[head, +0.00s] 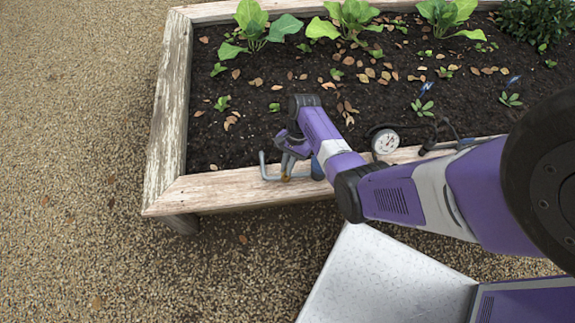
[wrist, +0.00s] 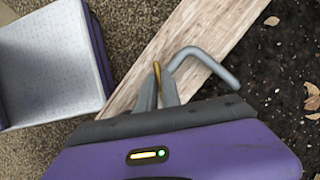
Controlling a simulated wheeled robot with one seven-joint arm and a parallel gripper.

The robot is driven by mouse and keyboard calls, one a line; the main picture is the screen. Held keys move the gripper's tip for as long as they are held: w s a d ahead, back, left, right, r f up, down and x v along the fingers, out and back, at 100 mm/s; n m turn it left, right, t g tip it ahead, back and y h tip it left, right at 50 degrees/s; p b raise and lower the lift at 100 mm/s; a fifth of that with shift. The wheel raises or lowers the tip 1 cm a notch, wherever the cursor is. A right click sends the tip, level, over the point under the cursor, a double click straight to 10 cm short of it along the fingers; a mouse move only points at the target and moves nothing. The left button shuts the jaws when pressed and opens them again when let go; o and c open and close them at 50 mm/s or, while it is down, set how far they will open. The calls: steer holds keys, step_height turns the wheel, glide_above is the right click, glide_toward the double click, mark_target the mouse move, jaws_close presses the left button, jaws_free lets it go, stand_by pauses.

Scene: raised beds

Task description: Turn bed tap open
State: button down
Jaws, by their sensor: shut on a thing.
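The bed tap (head: 268,170) is a grey bent pipe at the front wooden edge of the raised bed, left of centre in the head view. In the wrist view its grey spout (wrist: 215,62) curves to the right over the plank. A thin brass-coloured lever (wrist: 157,70) stands beside the spout. My gripper (head: 287,168) reaches down over the tap from the bed side. In the wrist view my gripper (wrist: 158,88) has its two grey fingers shut on the lever. The tap's base is hidden behind the fingers.
The weathered bed frame (head: 170,110) holds dark soil, leafy plants (head: 255,28) and dry leaves. A round dial gauge (head: 385,142) stands to the right by the front edge, close to my arm. A blue object (head: 317,168) is partly hidden beside my arm. Gravel (head: 70,150) lies open on the left.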

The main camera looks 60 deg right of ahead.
steer(key=n, duration=0.2)
steer(key=n+g, duration=0.1)
steer(key=shift+w+a+f+n+g, duration=0.1)
steer(key=shift+n+g, duration=0.2)
steer(key=shift+n, duration=0.1)
steer(key=shift+n+g+h, duration=0.4)
steer(key=shift+n+g, duration=0.3)
steer(key=shift+n, duration=1.3)
steer(key=c, duration=1.5)
jaws_free()
steer(key=shift+c, duration=0.2)
steer(key=shift+w, duration=0.1)
steer(key=p+v, duration=0.1)
steer(key=v, duration=0.6)
steer(key=shift+r, duration=0.35)
steer(key=shift+w, duration=0.1)
